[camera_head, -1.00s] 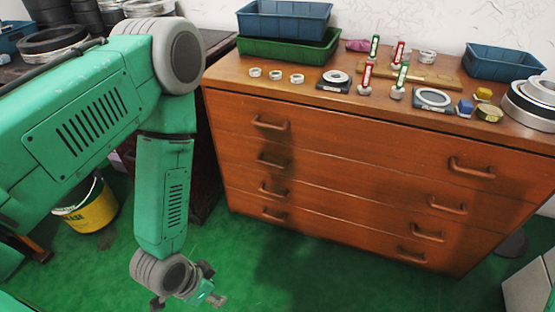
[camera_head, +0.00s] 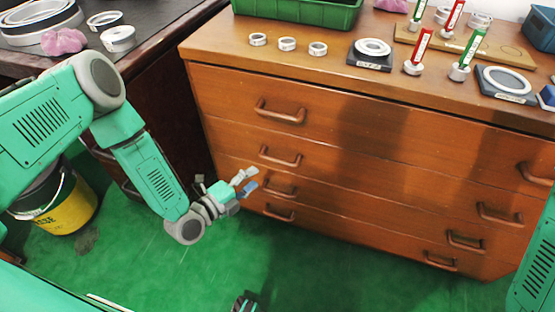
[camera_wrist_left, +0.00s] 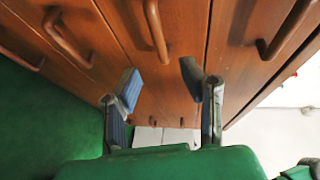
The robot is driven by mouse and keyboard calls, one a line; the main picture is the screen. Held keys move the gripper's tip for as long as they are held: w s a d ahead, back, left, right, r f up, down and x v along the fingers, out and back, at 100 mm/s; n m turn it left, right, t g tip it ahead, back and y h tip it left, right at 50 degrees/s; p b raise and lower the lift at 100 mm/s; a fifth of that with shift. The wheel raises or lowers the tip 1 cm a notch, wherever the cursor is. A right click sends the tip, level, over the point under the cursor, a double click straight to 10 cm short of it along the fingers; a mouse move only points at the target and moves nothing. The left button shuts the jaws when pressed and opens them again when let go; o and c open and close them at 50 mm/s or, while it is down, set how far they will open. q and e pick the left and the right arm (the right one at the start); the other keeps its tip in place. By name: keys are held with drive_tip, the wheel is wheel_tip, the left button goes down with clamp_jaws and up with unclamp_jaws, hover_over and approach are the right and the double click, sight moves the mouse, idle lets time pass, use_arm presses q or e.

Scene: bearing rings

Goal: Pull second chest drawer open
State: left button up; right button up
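The brown wooden chest (camera_head: 330,130) has a stack of drawers, all shut, each with two brown handles. The second drawer's left handle (camera_head: 280,157) is just above and right of my left gripper (camera_head: 252,181) in the head view. My left gripper is open and empty, its fingers pointing at the chest front. In the left wrist view, the second drawer's handle (camera_wrist_left: 155,30) lies ahead of the gap between the open fingers (camera_wrist_left: 160,88), apart from them. The top drawer's handle (camera_wrist_left: 287,30) is to its right there.
The chest top holds small rings (camera_head: 288,44), a green crate (camera_head: 300,12), red and green posts and ring stands. A dark table (camera_head: 150,50) stands at the left, with a yellow bucket (camera_head: 68,212) below.

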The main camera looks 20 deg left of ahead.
sight(277, 161)
use_arm(q)
drive_tip(key=b+x, duration=0.2)
drive_tip(key=x, duration=0.3)
drive_tip(key=b+x, duration=0.1)
drive_tip(key=x, duration=0.5)
drive_tip(key=shift+w+a+f+b, duration=0.1)
drive_tip(key=shift+f+b, duration=0.15)
drive_tip(key=shift+b, duration=0.1)
drive_tip(key=shift+a, duration=0.1)
drive_tip(key=shift+c, duration=1.3)
clamp_jaws()
